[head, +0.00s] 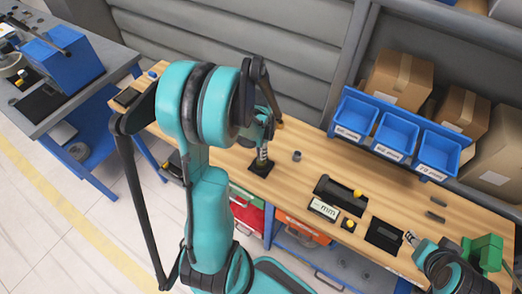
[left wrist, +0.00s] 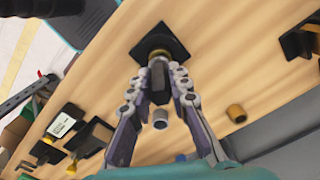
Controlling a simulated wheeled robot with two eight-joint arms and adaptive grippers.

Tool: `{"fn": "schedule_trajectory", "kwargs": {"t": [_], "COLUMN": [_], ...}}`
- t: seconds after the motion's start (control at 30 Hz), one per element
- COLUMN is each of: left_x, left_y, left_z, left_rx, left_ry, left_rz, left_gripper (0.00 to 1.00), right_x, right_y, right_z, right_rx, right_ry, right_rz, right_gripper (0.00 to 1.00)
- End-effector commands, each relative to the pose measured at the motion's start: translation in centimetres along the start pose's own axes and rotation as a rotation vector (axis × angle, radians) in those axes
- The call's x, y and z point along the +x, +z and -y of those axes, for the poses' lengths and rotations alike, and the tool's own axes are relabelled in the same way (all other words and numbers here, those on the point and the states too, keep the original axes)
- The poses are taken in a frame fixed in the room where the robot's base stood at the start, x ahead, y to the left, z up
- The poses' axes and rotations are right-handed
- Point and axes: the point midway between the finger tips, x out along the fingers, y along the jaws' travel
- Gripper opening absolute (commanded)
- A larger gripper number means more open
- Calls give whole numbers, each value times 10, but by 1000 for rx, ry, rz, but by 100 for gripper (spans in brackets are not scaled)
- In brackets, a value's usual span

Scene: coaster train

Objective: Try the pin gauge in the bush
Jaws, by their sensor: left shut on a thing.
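My left gripper (head: 262,148) is shut on a dark pin-like part, which I take to be the pin gauge (left wrist: 159,75). The gripper is over a black square base (head: 262,167) on the wooden bench, and the same base shows in the left wrist view (left wrist: 142,45). A brassy ring (left wrist: 158,54), perhaps the bush, shows between the fingertips and the base. I cannot tell whether the pin is inside it or above it. My right gripper (head: 411,238) is at the lower right, its jaws too small to judge.
A grey hollow cylinder (head: 297,155) and a brass one (left wrist: 236,113) stand loose on the bench. A black holder (head: 341,192), a white "mm" display (head: 323,209) and a black tray (head: 384,236) lie right of the base. Blue labelled bins (head: 396,137) hang behind.

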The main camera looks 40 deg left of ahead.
Motion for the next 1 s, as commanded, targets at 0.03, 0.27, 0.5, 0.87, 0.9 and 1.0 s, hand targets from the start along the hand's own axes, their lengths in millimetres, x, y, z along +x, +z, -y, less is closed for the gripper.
{"fn": "schedule_trajectory", "kwargs": {"t": [0.03,0.27,0.5,0.87,0.9,1.0], "left_x": [0,0,0,-48,-57,-78], "left_y": [0,0,0,0,0,0], "left_z": [0,0,0,0,0,0], "left_rx": [0,0,0,0,0,0], "left_ry": [0,0,0,0,0,0], "left_rz": [0,0,0,0,0,0], "left_gripper": [0,42,42,42,42,42], "right_x": [0,0,0,0,0,0], "right_y": [0,0,0,0,0,0], "right_z": [0,0,0,0,0,0], "right_rx": [0,0,0,0,0,0], "right_ry": [0,0,0,0,0,0], "right_rz": [0,0,0,0,0,0], "right_gripper": [40,40,40,40,40,40]}}
